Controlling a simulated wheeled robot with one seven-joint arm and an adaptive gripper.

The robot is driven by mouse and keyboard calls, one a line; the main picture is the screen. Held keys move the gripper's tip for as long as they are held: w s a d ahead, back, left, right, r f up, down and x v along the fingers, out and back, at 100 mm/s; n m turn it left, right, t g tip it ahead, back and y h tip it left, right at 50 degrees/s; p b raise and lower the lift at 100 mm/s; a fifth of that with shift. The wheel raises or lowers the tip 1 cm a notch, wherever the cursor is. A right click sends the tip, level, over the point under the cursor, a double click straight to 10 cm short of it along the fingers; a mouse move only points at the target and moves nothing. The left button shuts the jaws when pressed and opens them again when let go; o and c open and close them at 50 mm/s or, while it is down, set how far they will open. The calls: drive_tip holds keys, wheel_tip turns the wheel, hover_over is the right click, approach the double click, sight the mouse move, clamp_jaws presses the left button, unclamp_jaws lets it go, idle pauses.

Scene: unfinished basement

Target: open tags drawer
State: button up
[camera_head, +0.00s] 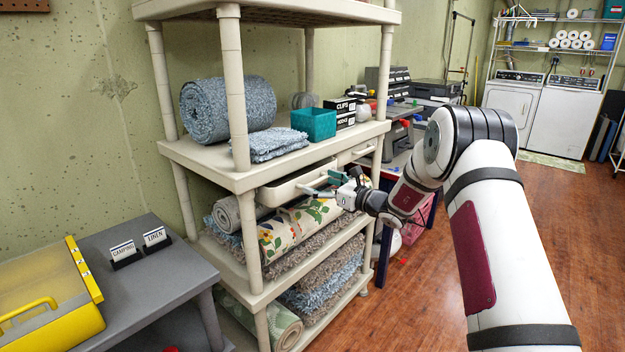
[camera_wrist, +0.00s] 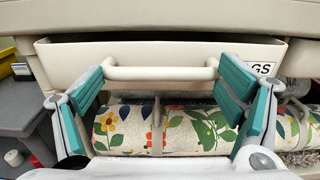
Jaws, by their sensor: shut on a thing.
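The tags drawer (camera_head: 290,188) is a cream drawer hung under the middle shelf of a beige shelf unit. It is pulled partly out, and a dark gap shows above its front (camera_wrist: 130,58) in the wrist view. A white label with the visible letters "GS" (camera_wrist: 262,70) is at the right of the front, partly hidden by a finger. A cream bar handle (camera_wrist: 160,73) crosses the front. My gripper (camera_head: 326,185), with teal finger pads, is at the drawer front and shut on the handle, one finger near each end of the bar.
A second drawer (camera_head: 357,151) beside it looks shut. Rolled rugs, one floral (camera_head: 295,232), lie on the shelf below. A teal bin (camera_head: 314,124) and a blue-grey rug roll (camera_head: 228,108) are above. A grey table (camera_head: 140,270) stands at left. Wood floor (camera_head: 415,300) is clear in front.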

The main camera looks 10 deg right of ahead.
drive_tip(key=p+v, duration=0.2)
drive_tip(key=v, duration=0.7)
drive_tip(key=p+v, duration=0.2)
drive_tip(key=v, duration=0.7)
drive_tip(key=shift+s+d+r, duration=0.1)
drive_tip(key=shift+d+r, duration=0.15)
drive_tip(key=shift+d, duration=0.05)
drive_tip(key=o, duration=1.5)
drive_tip(key=shift+d, duration=0.1)
drive_tip(key=v, duration=1.2)
drive_tip(key=shift+s+a+f, duration=0.1)
drive_tip(key=shift+a+f, duration=0.1)
drive_tip(key=shift+a, duration=0.05)
